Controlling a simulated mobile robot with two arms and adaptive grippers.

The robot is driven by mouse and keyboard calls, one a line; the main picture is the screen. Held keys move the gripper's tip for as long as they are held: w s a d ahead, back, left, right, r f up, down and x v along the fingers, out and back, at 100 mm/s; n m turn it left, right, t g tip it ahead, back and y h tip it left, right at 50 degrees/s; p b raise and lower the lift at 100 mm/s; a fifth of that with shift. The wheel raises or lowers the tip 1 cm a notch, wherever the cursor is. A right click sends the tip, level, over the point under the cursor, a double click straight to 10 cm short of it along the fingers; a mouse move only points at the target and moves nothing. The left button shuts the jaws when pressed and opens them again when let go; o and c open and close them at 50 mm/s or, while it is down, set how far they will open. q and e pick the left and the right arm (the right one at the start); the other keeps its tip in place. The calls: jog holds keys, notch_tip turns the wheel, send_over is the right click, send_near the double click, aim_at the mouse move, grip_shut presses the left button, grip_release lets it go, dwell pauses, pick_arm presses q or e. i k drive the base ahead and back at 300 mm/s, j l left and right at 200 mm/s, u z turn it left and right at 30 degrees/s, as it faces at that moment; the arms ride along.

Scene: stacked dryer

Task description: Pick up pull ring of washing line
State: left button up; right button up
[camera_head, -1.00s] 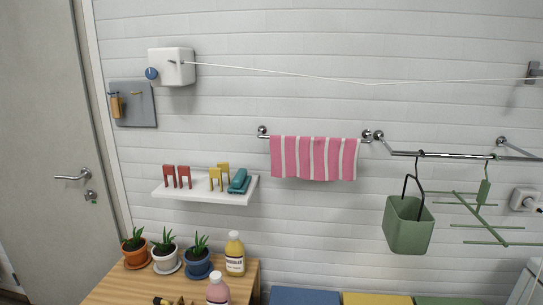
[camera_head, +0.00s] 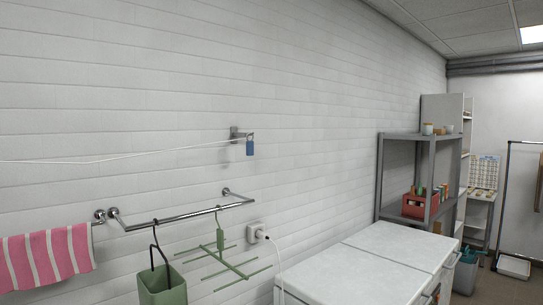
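The white washing line (camera_head: 110,157) runs across the wall from the left edge to a metal wall hook (camera_head: 238,133). A small blue piece with a loop at its top (camera_head: 250,147) hangs at this hook, at the line's end. It looks like the pull ring, but it is too small to be sure. The box at the line's other end is outside the current view. Neither of my grippers is in view.
A metal wall rail (camera_head: 180,216) below the line carries a green bucket (camera_head: 163,287) and a green rack (camera_head: 230,262). A pink striped towel (camera_head: 45,258) hangs at left. White machine tops (camera_head: 365,262) and a grey shelf (camera_head: 408,136) stand right.

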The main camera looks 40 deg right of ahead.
aim_at(249, 144)
jog(key=z, duration=1.1)
